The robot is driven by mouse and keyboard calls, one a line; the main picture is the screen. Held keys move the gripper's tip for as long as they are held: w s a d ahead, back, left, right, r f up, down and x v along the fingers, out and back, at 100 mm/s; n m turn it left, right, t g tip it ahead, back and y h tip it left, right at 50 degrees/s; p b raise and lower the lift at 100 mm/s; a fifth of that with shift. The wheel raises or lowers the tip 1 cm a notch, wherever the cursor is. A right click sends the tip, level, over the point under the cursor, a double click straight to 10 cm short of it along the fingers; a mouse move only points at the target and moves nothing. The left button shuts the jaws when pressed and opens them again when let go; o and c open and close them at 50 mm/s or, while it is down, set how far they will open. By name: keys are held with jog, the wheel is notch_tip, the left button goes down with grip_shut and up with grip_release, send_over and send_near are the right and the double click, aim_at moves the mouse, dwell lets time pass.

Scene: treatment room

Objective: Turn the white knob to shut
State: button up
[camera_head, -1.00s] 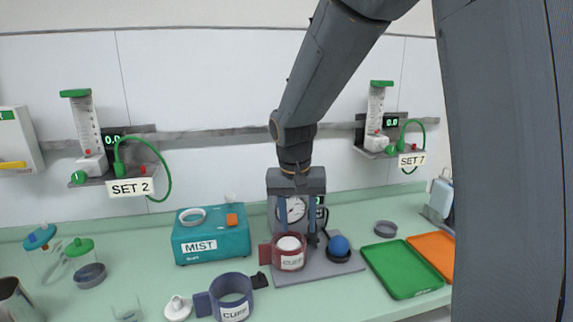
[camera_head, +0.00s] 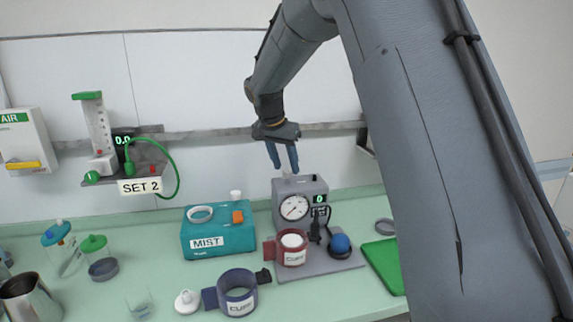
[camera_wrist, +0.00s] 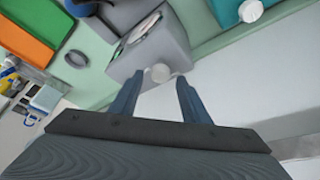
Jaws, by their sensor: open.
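A small white knob (camera_wrist: 160,72) sits on top of the grey gauge box (camera_head: 312,188); in the wrist view it lies between my fingertips, beyond them. In the head view this knob (camera_head: 287,176) is just under the fingers and barely shows. My gripper (camera_head: 285,168) points down above the gauge box, open and empty; its spread fingers (camera_wrist: 158,80) also show in the wrist view. Contact with the knob cannot be made out. A second white knob (camera_head: 236,195) stands on the teal MIST box (camera_head: 203,254), left of my gripper.
A red cuff (camera_head: 271,250) and a blue bulb (camera_head: 340,243) lie before the gauge box. A blue cuff (camera_head: 211,299) and white lid (camera_head: 187,302) are nearer. The green tray (camera_head: 384,262) is right. The wall behind the gripper is bare above the rail.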

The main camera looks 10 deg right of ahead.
jog(key=shift+x, duration=0.8)
jog(key=c, duration=1)
